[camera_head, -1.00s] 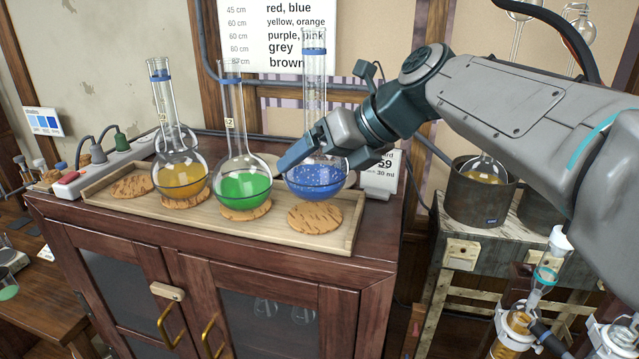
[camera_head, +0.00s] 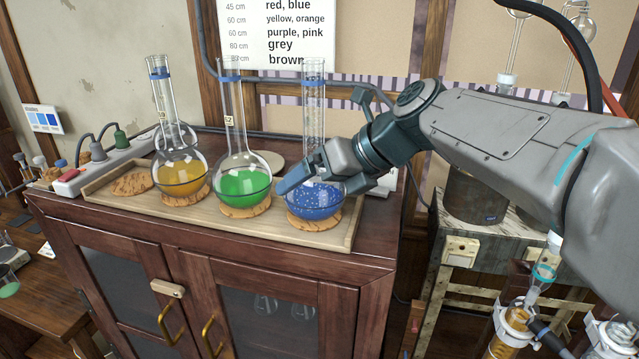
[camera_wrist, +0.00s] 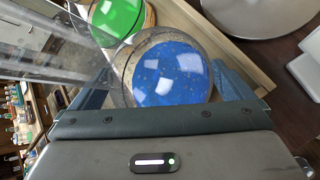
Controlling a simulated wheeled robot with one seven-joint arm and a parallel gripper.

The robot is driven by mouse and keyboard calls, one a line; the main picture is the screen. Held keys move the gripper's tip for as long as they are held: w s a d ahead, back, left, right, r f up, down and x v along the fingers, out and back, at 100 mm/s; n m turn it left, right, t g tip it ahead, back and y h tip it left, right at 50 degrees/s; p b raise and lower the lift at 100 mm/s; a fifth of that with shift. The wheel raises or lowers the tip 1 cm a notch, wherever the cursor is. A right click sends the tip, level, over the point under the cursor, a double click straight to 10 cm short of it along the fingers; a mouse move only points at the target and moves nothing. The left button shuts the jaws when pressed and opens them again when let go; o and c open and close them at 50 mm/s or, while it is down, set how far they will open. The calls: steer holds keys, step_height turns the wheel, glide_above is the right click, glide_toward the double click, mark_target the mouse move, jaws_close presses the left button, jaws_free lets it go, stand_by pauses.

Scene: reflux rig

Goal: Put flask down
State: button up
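The flask with speckled blue liquid (camera_head: 316,201) has a round body and a long clear neck. It stands upright at the right end of the wooden tray (camera_head: 140,208). My gripper (camera_head: 318,186) is shut on its round body, one finger on each side. The flask's bottom is at a cork ring (camera_head: 314,223); whether its full weight rests there I cannot tell. In the wrist view the blue flask (camera_wrist: 170,75) fills the space between the fingers. The right finger is partly hidden behind the flask in the head view.
A green flask (camera_head: 243,188) stands close on the left, and an orange flask (camera_head: 182,178) beyond it, both on cork rings. An empty cork ring (camera_head: 133,181) lies at the tray's left end. A wall chart (camera_head: 280,35) hangs behind.

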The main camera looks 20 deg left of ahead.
steer(key=b+v, duration=0.1)
steer(key=v, duration=1.1)
steer(key=s+d+f+n+t+h, duration=0.1)
steer(key=s+d+f+n+h, duration=0.3)
steer(key=d+f+n, duration=0.8)
steer(key=s+d+f+n+t+h, duration=0.2)
steer(key=s+d+f+n+h, duration=0.3)
steer(key=d+f+n, duration=0.8)
steer(key=s, duration=0.3)
steer(key=shift+d+f+h, duration=0.3)
steer(key=shift+d, duration=0.05)
